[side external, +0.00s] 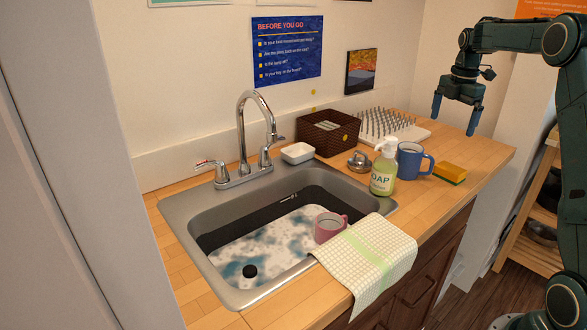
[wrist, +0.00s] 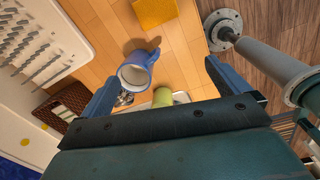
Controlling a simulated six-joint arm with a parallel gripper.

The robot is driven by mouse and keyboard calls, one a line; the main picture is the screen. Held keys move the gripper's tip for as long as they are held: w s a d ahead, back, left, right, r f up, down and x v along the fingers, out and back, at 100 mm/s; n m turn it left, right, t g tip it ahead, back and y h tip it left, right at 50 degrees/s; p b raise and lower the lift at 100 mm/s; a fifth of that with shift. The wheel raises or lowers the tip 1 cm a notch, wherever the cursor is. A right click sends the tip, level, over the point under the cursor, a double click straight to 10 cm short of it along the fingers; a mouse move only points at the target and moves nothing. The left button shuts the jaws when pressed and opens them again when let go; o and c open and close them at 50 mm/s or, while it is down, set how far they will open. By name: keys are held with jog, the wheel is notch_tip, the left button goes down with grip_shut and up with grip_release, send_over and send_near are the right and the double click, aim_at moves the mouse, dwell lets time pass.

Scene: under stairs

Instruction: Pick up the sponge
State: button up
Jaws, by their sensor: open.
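The sponge (side external: 449,173) is yellow with a darker green layer and lies on the wooden counter, right of the blue mug (side external: 410,160). In the wrist view the sponge (wrist: 155,11) shows at the top edge, partly cut off, with its yellow face up. My gripper (side external: 454,118) is open and empty, held above the counter near its right end, above the sponge and apart from it. In the wrist view my gripper's two blue fingers (wrist: 160,85) are spread wide, with the blue mug (wrist: 136,71) between them in the picture.
A soap bottle (side external: 383,172) and a metal item (side external: 360,161) stand left of the mug. Behind are a drying rack (side external: 405,132) and a brown basket (side external: 318,139). The sink (side external: 182,208) holds a pink mug (side external: 329,228). A checked towel (side external: 368,256) hangs over the front edge.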

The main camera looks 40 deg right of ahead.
jog(key=n, duration=0.2)
send_near(451, 168)
jog(key=shift+w+d+f, duration=0.1)
jog(key=shift+d+f, duration=0.05)
jog(key=shift+f, duration=1.1)
jog(key=shift+w+d+f, duration=0.1)
jog(key=shift+d+f, duration=0.05)
jog(key=shift+f, duration=1.15)
jog(key=shift+f, duration=0.1)
jog(key=shift+f, duration=2.5)
jog(key=shift+c, duration=0.2)
jog(key=c, duration=1)
